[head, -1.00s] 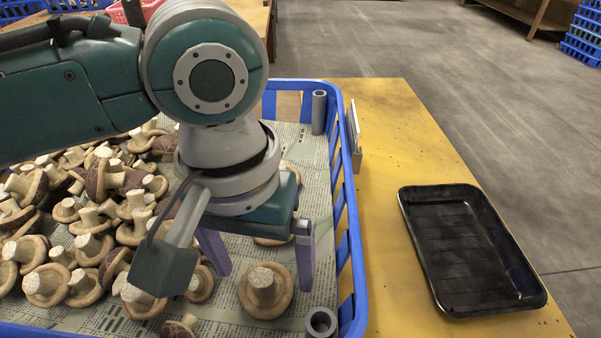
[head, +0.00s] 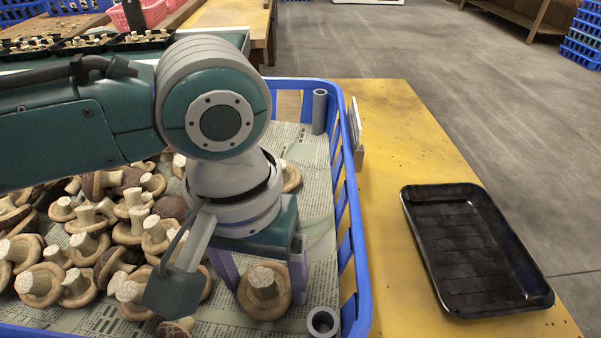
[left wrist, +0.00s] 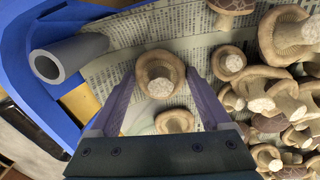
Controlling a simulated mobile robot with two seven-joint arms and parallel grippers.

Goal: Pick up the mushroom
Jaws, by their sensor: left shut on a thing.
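A brown mushroom with a pale cut stem (head: 263,283) sits cap down on the newspaper near the right front of the blue crate (head: 352,232). My left gripper (head: 266,294) points down with its purple fingers on either side of this mushroom, shut on it. In the left wrist view the same mushroom (left wrist: 160,76) lies between the fingertips (left wrist: 160,78), stem facing the camera. It still appears to rest on the newspaper. Another mushroom (left wrist: 174,121) shows nearer the palm, not held. My right gripper is not in view.
Many loose mushrooms (head: 90,248) fill the crate's left side. Grey tubes (head: 319,112) stand at the crate's right corners, one near the front (head: 323,322). An empty black tray (head: 470,250) lies on the yellow table (head: 395,150) to the right.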

